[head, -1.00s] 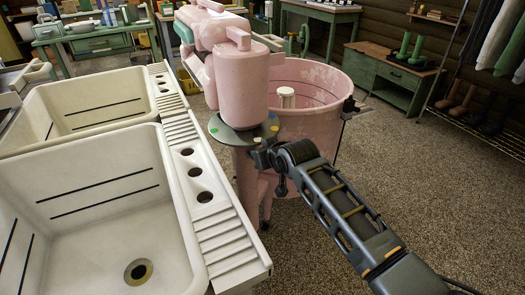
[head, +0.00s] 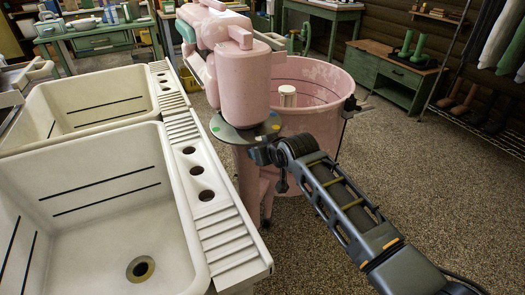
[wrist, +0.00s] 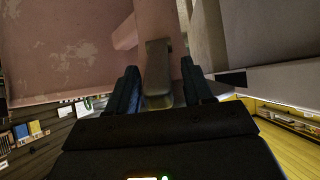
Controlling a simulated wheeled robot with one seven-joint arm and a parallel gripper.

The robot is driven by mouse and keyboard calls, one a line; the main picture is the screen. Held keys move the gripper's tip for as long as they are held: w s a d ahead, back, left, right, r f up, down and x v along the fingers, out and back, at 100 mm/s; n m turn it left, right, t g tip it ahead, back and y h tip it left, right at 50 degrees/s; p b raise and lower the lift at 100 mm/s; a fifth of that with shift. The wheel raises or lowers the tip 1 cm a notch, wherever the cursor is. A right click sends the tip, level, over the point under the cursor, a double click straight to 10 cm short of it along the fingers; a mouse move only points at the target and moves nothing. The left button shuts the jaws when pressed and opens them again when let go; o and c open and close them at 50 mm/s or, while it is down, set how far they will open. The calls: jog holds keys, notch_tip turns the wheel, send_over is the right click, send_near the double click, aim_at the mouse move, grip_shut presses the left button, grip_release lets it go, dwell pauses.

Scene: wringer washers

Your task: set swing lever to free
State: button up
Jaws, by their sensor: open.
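The pink wringer washer has a round tub (head: 315,125) and a pink wringer post (head: 244,90) on its left side. A grey disc (head: 228,131) with green, yellow and blue dots lies around the foot of the post. My gripper (wrist: 158,68) is open, low beside the disc, and my wrist hides much of it in the head view. In the wrist view a grey-brown lever (wrist: 158,75), apparently the swing lever, stands between my two dark fingers. Narrow gaps seem to show beside it, but I cannot tell about contact. The dot it points to is not clear.
A cream double sink (head: 110,200) with a ridged ledge (head: 222,232) stands close on the left. The tub wall is close behind my gripper. The speckled floor on the right is clear up to a green cabinet (head: 400,75).

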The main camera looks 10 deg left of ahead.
jog(key=p+v, duration=0.1)
jog(key=v, duration=0.7)
dwell(0.5)
